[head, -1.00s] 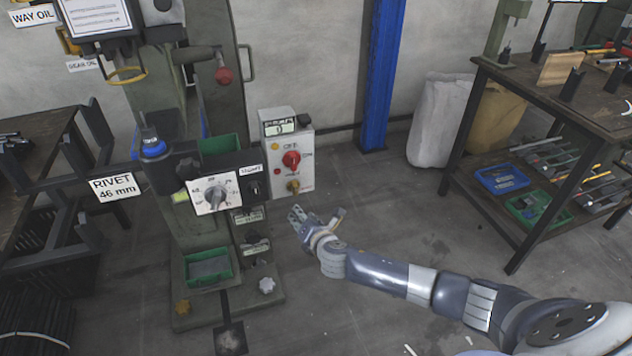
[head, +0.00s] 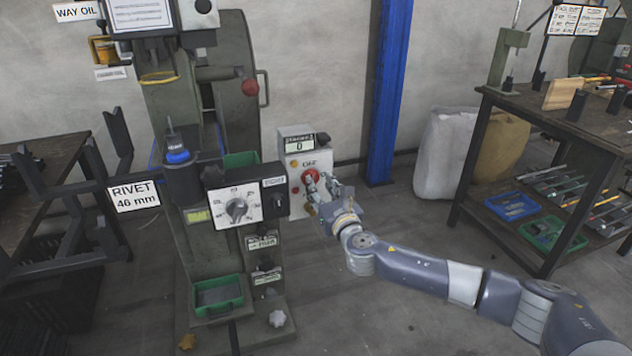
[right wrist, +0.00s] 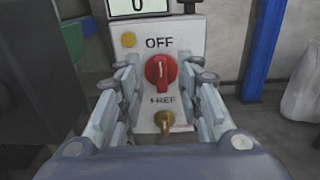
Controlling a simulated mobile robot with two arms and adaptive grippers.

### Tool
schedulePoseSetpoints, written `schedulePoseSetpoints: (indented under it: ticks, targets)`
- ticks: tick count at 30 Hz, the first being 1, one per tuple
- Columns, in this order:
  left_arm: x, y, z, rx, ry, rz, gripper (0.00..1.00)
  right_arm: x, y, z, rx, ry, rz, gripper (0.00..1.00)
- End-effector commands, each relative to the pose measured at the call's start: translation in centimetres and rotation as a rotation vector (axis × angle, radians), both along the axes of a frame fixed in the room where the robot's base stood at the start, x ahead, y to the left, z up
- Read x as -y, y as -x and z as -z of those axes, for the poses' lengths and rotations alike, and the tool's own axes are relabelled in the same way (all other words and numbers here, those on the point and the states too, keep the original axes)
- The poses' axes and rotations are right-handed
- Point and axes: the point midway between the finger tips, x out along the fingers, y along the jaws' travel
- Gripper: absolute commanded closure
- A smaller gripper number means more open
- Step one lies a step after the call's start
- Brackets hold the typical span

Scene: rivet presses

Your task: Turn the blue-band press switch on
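The press (head: 172,110) stands at the left in the head view, with a blue band (head: 177,156) on a dark cylinder at its front. Beside it is a white control box (head: 293,163) with a display reading 0 (head: 299,146). The box carries a red rotary switch (head: 310,175), partly covered by my right gripper (head: 322,186). In the right wrist view the red switch (right wrist: 160,71) has its white-marked handle upright, below the word OFF. My right gripper (right wrist: 163,92) is open, its fingers apart on either side of the switch. Contact cannot be told. My left gripper is out of view.
A small brass knob (right wrist: 164,121) sits below the switch, and a yellow lamp (right wrist: 128,40) is at its upper left. A dial panel (head: 237,206) juts from the press left of the box. A blue post (head: 387,90) and a workbench (head: 575,125) stand to the right.

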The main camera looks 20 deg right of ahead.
Motion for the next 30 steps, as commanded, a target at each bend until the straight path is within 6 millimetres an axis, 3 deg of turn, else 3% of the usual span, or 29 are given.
schedulePoseSetpoints:
  ticks: [3,9,22,23,27,30]
  targets:
    - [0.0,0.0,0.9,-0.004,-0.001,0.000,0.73,-0.1,-1.9,0.1,0.002,0.000,0.001,0.67]
    - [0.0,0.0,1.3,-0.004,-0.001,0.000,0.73,-0.1,-3.9,0.1,0.001,-0.001,0.001,0.67]
    - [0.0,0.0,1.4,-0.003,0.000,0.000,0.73,-0.1,-4.6,0.0,-0.001,-0.002,0.000,0.67]
    - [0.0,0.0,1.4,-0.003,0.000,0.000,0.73,-0.1,-4.6,0.0,-0.001,-0.002,0.000,0.69]
    - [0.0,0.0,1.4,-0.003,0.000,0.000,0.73,-0.1,-4.6,0.0,-0.001,-0.002,0.000,1.00]
    - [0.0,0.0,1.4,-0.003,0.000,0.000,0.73,-0.1,-4.6,0.0,-0.001,-0.002,0.000,1.00]
